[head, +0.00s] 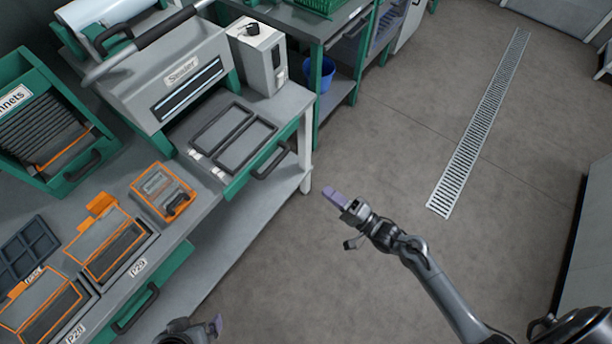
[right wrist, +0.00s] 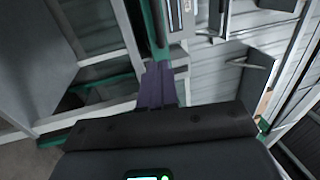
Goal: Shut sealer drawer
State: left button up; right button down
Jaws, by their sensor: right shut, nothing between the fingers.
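The sealer (head: 175,75), a grey machine with a labelled front, stands on the bench at the upper left in the head view. My left gripper (head: 212,328) is partly cut off at the bottom edge.
Another green drawer (head: 165,282) with a dark handle is at the lower left. Open floor (head: 400,130) with a drain grate (head: 482,122) lies right.

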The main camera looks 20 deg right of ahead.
pick_arm(q)
jog(key=shift+d+f+b, duration=0.1)
jog(key=shift+f+b, duration=0.65)
jog(key=shift+f, duration=0.15)
pick_arm(e)
jog(key=x, duration=1.4)
jog(key=shift+w+d, duration=0.1)
jog(key=shift+w, duration=0.05)
